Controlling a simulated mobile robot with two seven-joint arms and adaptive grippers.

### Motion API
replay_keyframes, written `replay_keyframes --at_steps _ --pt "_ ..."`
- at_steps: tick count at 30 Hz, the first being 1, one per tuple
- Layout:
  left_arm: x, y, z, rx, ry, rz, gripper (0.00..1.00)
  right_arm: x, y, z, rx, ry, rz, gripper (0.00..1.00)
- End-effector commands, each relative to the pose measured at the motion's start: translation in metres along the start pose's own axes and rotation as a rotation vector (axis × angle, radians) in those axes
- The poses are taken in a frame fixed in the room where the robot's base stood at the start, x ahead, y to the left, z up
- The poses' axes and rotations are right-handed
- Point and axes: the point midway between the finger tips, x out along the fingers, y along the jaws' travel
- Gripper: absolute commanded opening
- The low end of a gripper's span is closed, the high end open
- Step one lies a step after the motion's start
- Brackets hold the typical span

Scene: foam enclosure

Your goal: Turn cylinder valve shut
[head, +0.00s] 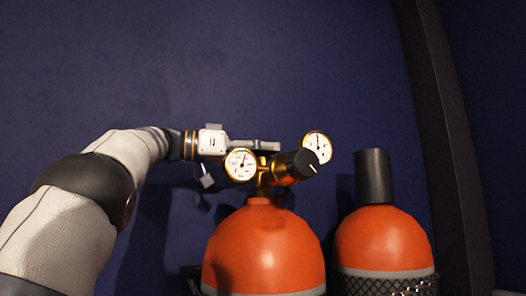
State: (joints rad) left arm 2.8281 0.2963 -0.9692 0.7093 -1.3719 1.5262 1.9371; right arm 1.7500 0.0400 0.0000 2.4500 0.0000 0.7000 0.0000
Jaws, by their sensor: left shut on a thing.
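The left orange cylinder (262,252) stands upright with a brass valve (264,182) on top. The valve carries two round white gauges, one at the left (241,164) and one at the right (317,147). A black knob (296,164) with a white mark sits between them, on the valve's right side. My left gripper (268,147) reaches in from the left, level with the valve top. Its fingers are shut on the cylinder valve, behind the left gauge. That gauge and the valve hide the exact contact. My right gripper is not in view.
A second orange cylinder (383,243) with a black cap (374,177) stands close at the right, with dark mesh around its lower part. A dark blue wall (270,60) lies behind. A dark upright post (452,140) stands at the right. Space above the cylinders is clear.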

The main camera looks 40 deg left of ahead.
Motion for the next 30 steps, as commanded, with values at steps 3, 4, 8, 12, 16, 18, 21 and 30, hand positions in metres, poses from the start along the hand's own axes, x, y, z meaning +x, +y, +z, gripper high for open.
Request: replay_keyframes --at_steps 3,4,8,12,16,18,21,30 --pt "0.001 0.0 0.002 -0.003 -0.004 0.001 0.5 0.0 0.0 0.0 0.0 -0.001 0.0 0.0" --pt "0.001 0.0 0.002 -0.003 -0.004 0.001 0.57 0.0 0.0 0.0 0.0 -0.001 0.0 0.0" --pt "0.001 0.0 0.002 -0.002 -0.003 0.001 0.64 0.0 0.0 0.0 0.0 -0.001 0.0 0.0" --pt "0.001 0.0 0.001 -0.002 -0.002 0.0 0.64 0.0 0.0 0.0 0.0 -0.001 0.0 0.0" --pt "-0.007 0.0 0.0 -0.001 0.0 -0.002 0.64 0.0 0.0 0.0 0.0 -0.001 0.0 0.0" --pt "-0.02 -0.001 0.0 -0.002 0.0 -0.002 0.64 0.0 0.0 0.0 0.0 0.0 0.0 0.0" --pt "-0.048 -0.001 -0.001 -0.002 0.003 -0.003 0.64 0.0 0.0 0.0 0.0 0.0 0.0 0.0" --pt "-0.112 -0.001 0.001 -0.003 -0.003 -0.002 0.64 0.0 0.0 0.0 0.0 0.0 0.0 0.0"
